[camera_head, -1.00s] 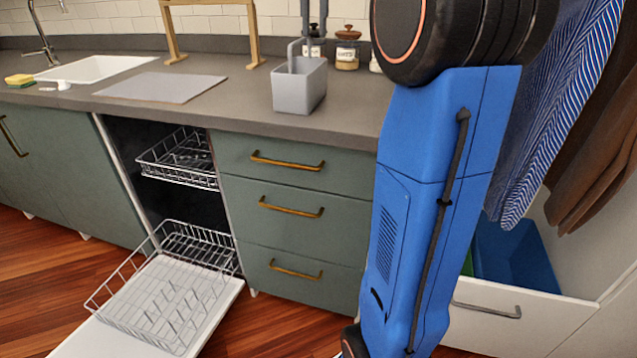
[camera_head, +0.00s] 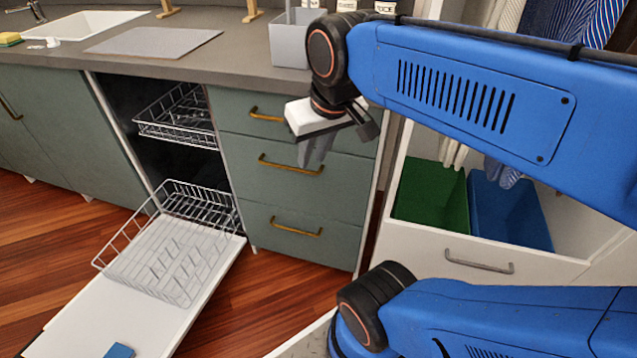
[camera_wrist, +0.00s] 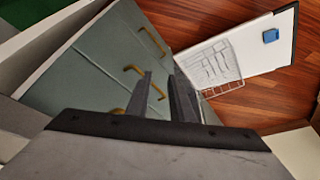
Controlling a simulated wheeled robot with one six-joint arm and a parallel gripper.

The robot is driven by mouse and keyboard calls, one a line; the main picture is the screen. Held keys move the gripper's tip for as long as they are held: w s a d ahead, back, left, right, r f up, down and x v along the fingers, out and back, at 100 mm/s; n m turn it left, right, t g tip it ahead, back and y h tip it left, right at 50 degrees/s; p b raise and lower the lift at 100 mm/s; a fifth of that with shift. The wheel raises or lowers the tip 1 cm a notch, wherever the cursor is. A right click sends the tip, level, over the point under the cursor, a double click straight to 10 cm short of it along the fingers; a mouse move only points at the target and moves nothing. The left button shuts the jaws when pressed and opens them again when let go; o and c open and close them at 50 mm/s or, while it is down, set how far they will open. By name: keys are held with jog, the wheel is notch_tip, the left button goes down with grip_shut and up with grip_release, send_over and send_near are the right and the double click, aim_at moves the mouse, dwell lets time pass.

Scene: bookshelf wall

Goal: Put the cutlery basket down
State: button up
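The grey cutlery basket (camera_head: 288,45) stands upright on the dark worktop (camera_head: 235,64), close to its front edge. My gripper (camera_head: 318,152) is below the worktop edge, in front of the drawers, apart from the basket and pointing down. In the wrist view its two fingers (camera_wrist: 162,92) are spaced apart with nothing between them. The basket does not show in the wrist view.
The dishwasher's lower rack (camera_head: 165,250) is pulled out over its open door (camera_head: 90,318), where a small blue item (camera_head: 119,351) lies. The upper rack (camera_head: 178,125) juts out slightly. Green (camera_head: 430,195) and blue (camera_head: 510,210) bins stand in an open drawer at right.

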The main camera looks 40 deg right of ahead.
jog(key=s+a+f+n, duration=0.1)
jog(key=s+f, duration=0.2)
jog(key=f, duration=0.3)
jog(key=shift+s+t, duration=0.2)
jog(key=shift+t, duration=0.1)
jog(key=shift+r, duration=0.1)
jog(key=shift+c, duration=0.7)
